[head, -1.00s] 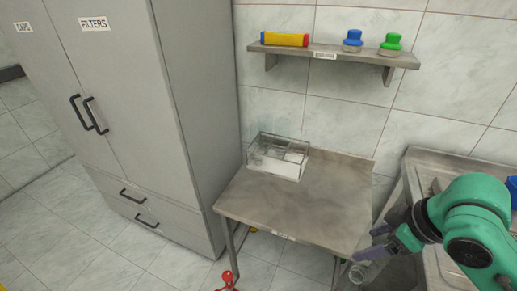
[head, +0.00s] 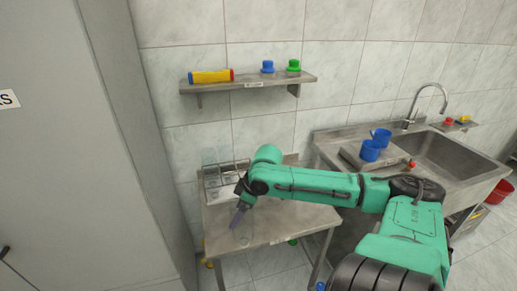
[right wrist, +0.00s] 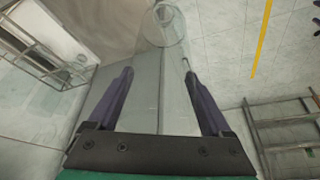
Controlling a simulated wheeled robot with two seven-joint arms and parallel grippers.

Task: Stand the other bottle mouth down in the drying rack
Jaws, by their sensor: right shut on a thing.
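The drying rack (head: 207,196) stands at the back left of the steel table (head: 285,229), partly hidden behind my right arm. A clear bottle (head: 210,158) appears to stand in it; its mouth cannot be made out. My right gripper (head: 239,217) is over the table, in front of the rack. In the right wrist view the right gripper (right wrist: 158,82) is shut on another clear bottle (right wrist: 160,58), whose round end (right wrist: 167,24) points away from the palm. The rack (right wrist: 35,45) shows there at upper left, apart from the held bottle. My left gripper is not in view.
A grey cabinet (head: 85,150) stands close on the left. A wall shelf (head: 270,86) above holds a yellow tube (head: 211,76) and blue (head: 267,66) and green (head: 293,65) capped items. A sink (head: 455,150) with blue cups (head: 370,151) is at the right.

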